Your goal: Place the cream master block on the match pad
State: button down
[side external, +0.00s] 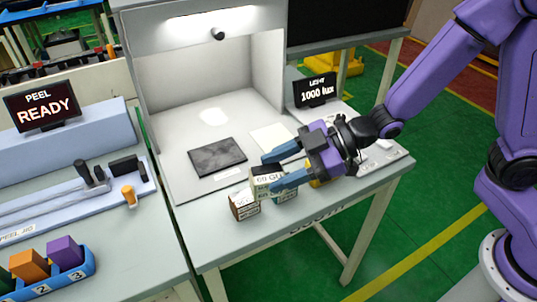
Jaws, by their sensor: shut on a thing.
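My gripper (276,171) has two blue fingers and is shut on a cream block (264,181) with dark lettering that seems to read "60 GU". The block is at the front of the light booth, above or among other blocks; I cannot tell whether it is clear of the surface. In the booth lie a dark textured square (217,157), with a small pale label in front of it, and a pale cream square (272,138) to its right. I cannot tell which of these is the match pad. The gripper is in front of both squares.
A brown block with a white top (244,205) stands just left of the held block, and a teal block (289,194) shows below the fingers. The booth walls (190,75) enclose the back and sides. A "1000 lux" display (316,90) stands at right.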

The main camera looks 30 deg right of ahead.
jog(key=w+d+r+m+t+h, duration=0.1)
jog(key=w+d+m+t+h, duration=0.15)
jog(key=w+d, duration=0.5)
jog(key=w+d+m+t+h, duration=0.15)
jog(key=w+d+m, duration=0.25)
jog(key=d, duration=0.7)
jog(key=shift+t, duration=0.5)
jog(key=w+a+f, duration=0.1)
jog(key=w+f, duration=0.2)
jog(key=w, duration=0.1)
jog(key=w+a+f, duration=0.1)
jog(key=w+f, duration=0.2)
jog(key=w, duration=0.2)
jog(key=w+a+f, duration=0.1)
jog(key=w+f, duration=0.2)
jog(key=w, duration=0.1)
jog(key=shift+w+f, duration=0.2)
jog(key=shift+w, duration=0.1)
jog(key=shift+w+a+f, duration=0.1)
jog(key=shift+w+f, duration=0.05)
jog(key=shift+f, duration=1.5)
jog(key=shift+f, duration=0.1)
jog(key=shift+c, duration=2.3)
grip_release()
